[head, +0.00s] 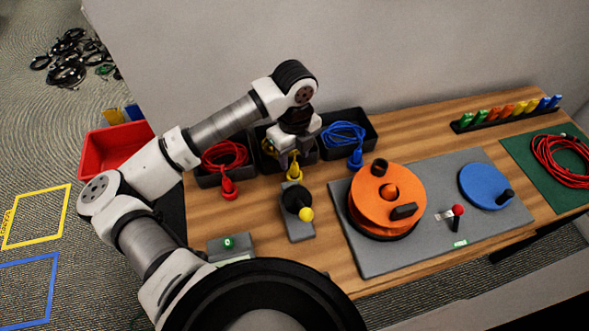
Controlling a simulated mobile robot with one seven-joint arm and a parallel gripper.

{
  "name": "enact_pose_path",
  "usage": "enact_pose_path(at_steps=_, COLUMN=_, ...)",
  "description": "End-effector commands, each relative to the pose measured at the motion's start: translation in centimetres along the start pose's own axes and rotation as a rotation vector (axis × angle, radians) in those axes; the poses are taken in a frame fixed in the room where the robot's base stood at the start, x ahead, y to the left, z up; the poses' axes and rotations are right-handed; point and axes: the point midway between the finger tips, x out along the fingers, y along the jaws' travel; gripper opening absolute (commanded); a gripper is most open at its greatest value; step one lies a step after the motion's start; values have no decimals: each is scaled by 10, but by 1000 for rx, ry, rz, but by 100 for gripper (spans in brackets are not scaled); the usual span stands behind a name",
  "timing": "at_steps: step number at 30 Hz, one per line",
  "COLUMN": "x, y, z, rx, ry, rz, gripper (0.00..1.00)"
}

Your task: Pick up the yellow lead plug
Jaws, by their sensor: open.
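The yellow lead plug (294,171) stands at the front edge of the middle black bin (308,158), with its yellow cable (268,148) partly visible behind my gripper. My gripper (289,163) points down over the front of this bin, right by the yellow plug. Its fingers are open. From this view I cannot tell whether the plug lies between the fingers or just beside them. The arm hides part of the bin and cable.
Red (230,188) and blue (356,160) plugs stand by the neighbouring bins. A black knob device with a yellow ball (306,214) sits just in front. An orange reel (372,208) stands on a grey board (378,262) to the right. Bare wood (420,145) lies behind the board.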

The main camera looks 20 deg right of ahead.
Motion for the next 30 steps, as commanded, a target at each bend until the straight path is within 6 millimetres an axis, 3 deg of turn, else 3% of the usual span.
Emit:
enact_pose_path(at_steps=12, x=48, y=-3, z=2, rx=-2, ry=2, rz=1, gripper=45)
enact_pose_path(at_steps=20, x=51, y=-3, z=3, rx=-1, ry=0, rz=0, gripper=45)
enact_pose_path(at_steps=30, x=51, y=-3, z=3, rx=-1, ry=0, rz=0, gripper=0)
